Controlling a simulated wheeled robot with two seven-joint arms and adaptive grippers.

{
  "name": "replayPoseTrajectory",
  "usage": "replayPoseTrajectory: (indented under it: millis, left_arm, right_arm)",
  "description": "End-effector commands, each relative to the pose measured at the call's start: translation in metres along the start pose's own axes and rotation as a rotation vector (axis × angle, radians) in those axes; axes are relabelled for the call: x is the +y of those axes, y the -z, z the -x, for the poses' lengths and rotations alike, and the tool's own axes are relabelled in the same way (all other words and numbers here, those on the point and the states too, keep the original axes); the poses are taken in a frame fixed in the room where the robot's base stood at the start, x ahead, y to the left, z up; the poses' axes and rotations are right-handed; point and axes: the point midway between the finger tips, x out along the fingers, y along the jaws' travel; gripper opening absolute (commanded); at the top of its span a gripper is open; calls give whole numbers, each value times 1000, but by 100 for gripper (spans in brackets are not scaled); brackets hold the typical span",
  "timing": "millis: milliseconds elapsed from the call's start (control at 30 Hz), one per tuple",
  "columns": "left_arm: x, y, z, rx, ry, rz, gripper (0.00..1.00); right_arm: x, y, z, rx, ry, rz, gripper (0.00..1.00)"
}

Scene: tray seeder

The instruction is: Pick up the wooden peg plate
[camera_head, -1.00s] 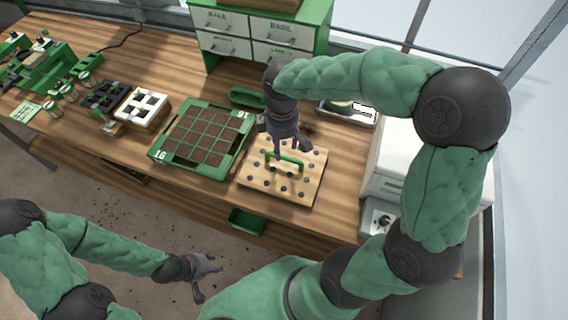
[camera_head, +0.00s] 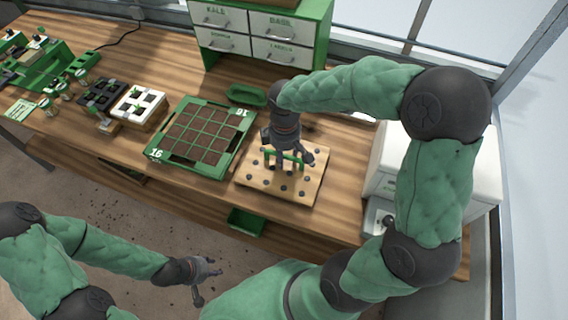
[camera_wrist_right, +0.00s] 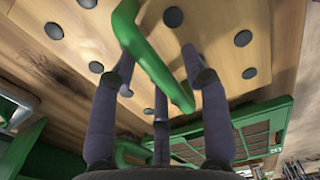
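The wooden peg plate (camera_head: 255,178) lies on the bench, a pale board with rows of dark pegs and a green handle (camera_head: 284,157) on top. My right gripper (camera_head: 288,163) points down over the plate at the handle. In the right wrist view, the plate (camera_wrist_right: 225,60) fills the top and the handle (camera_wrist_right: 150,62) runs between the spread fingers of my right gripper (camera_wrist_right: 158,75). The fingers look open, with gaps to the handle. My left gripper (camera_head: 208,280) is away from the bench, low over the floor, fingers spread and empty.
A green tray (camera_head: 157,155) with soil-filled cells stands left of the plate. White drawers (camera_head: 273,30) are behind, and a white machine (camera_head: 400,165) stands to the right. A small white tray (camera_head: 155,112) with seedlings is further left. A green dish (camera_head: 247,95) lies behind.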

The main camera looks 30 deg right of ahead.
Motion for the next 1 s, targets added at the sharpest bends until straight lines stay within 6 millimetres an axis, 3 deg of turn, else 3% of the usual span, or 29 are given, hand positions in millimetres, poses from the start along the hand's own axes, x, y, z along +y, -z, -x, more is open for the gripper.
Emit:
replayPoseTrajectory:
  millis: [33, 100, 133, 567, 767, 1000]
  left_arm:
    - [0, 0, 0, 0, 0, 0, 40]
    - [0, 0, 0, 0, 0, 0, 40]
    - [0, 0, 0, 0, 0, 0, 40]
    - [1, 0, 2, 0, 0, 0, 40]
    - [5, 0, 13, 0, 0, 0, 40]
    - [11, -1, 32, 0, 0, 0, 40]
  right_arm:
    - [0, 0, 0, 0, 0, 0, 24]
    - [0, 0, 0, 0, 0, 0, 5]
    - [0, 0, 0, 0, 0, 0, 0]
    - [1, 1, 7, 3, -3, -1, 0]
    - [1, 2, 39, 5, -5, -1, 0]
    - [-16, 42, 87, 6, -4, 4, 0]
